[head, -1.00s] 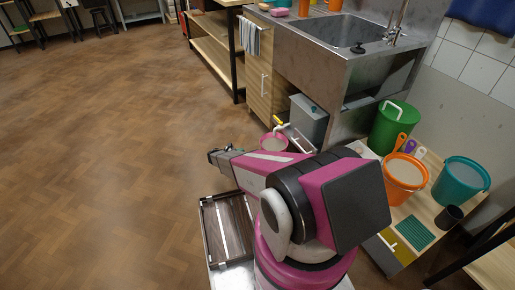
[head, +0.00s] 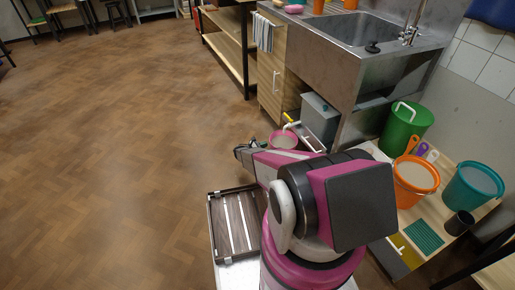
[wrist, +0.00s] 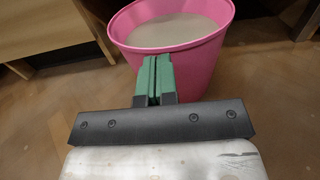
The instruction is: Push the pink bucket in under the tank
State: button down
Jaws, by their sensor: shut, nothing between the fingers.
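The pink bucket (head: 283,140) stands on the floor in front of the grey tank (head: 319,119), below the tank's pale spout with a yellow handle (head: 289,118). In the wrist view the pink bucket (wrist: 195,62) is upright, with a pale greyish fill inside. My gripper (head: 243,150) is to the left of the bucket in the head view. In the wrist view my gripper (wrist: 154,72) has its green fingers together with nothing between them. The fingertips overlap the near wall of the bucket; I cannot tell if they touch it. The bucket's base is partly hidden.
A steel sink (head: 365,52) and a wooden cabinet (head: 272,75) stand beside and behind the tank. A green bucket (head: 404,128), an orange bucket (head: 414,183) and a teal bucket (head: 470,190) are at the right. The floor (head: 110,150) on the left is clear.

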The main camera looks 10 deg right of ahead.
jog(key=shift+w+d, duration=0.2)
jog(key=shift+d, duration=0.8)
jog(key=w+d, duration=0.2)
jog(key=d, duration=1.2)
jog(key=shift+w+d, duration=0.2)
jog(key=shift+w, duration=0.2)
